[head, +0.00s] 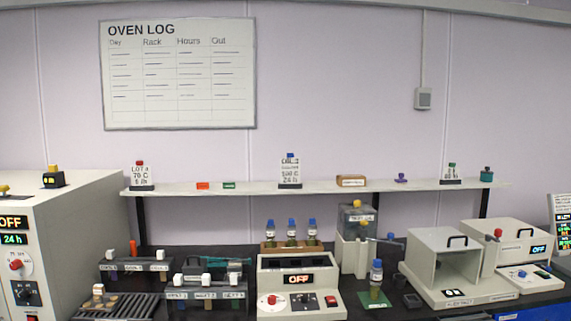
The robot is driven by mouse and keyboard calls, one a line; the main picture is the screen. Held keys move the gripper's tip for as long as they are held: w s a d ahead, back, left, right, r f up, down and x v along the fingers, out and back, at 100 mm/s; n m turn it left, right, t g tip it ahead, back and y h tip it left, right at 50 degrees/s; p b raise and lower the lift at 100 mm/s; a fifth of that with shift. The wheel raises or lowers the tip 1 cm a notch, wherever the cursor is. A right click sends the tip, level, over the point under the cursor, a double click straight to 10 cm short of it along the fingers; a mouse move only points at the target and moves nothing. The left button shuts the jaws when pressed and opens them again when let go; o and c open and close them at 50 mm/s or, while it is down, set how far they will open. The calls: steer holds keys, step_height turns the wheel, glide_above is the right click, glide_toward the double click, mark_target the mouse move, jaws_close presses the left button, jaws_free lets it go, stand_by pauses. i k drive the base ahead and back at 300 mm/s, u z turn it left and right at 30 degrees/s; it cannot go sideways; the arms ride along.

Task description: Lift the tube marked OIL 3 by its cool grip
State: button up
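Three blue-capped tubes (291,230) stand upright side by side in a tan rack (270,248) on the bench, behind the cream unit (278,264) with the OFF display. A further blue-capped tube (376,276) stands upright on a green pad (372,299) to the right of that unit. The marks on the tubes are too small to read, so I cannot tell which is OIL 3. The lower parts of the racked tubes are partly hidden by the unit. My gripper is not in view.
A large oven (70,215) with lit displays stands at left. Two dark block racks, one behind (118,267) and one in front (190,294), sit beside it. An open-fronted cabinet (440,297) stands at right. A shelf (330,187) with cards and small items runs above the bench.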

mark_target(291, 234)
steer(key=u, duration=0.05)
steer(key=i, duration=0.85)
steer(key=z, duration=0.05)
